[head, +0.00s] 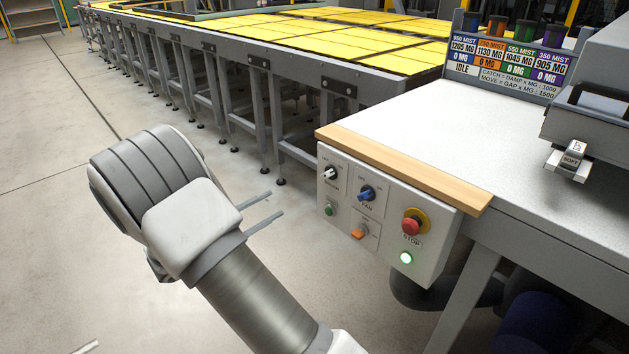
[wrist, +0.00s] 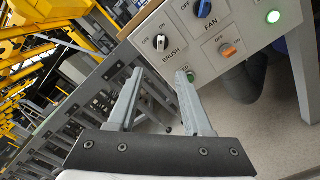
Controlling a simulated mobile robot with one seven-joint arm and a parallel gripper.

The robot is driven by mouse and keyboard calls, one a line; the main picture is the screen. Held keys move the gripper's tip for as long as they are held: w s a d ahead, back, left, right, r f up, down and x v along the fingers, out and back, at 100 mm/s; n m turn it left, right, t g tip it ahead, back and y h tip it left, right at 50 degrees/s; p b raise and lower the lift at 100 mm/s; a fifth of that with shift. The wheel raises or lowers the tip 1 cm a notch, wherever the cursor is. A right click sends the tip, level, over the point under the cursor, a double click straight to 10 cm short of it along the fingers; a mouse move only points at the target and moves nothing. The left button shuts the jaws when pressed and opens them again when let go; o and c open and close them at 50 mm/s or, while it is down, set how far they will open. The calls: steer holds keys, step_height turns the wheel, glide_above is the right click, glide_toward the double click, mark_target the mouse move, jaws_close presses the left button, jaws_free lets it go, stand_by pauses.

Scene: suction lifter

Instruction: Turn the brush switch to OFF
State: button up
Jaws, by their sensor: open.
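The brush switch (head: 330,172) is a dark knob with a white handle, at the upper left of the grey control panel (head: 386,262). In the wrist view, the brush switch (wrist: 161,42) sits above its BRUSH label, with small OFF and ON marks. Its handle appears tilted toward the ON side, though the marks are small. My gripper (head: 265,208) is open and empty, to the left of the panel and apart from the switch. In the wrist view, my gripper's (wrist: 158,73) two fingers point toward the panel, with the switch just beyond the fingertips.
Nearby on the panel are a blue FAN knob (head: 366,193), an orange switch (head: 358,233), a green button (head: 329,209), a red STOP button (head: 411,226) and a lit green lamp (head: 406,258). A wooden edge (head: 400,168) overhangs the panel. Open floor lies left.

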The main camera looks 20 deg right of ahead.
mark_target(323, 176)
steer(key=b+x, duration=0.2)
steer(key=x, duration=1.4)
steer(key=shift+d+b, duration=0.15)
steer(key=shift+b, duration=0.15)
jaws_close()
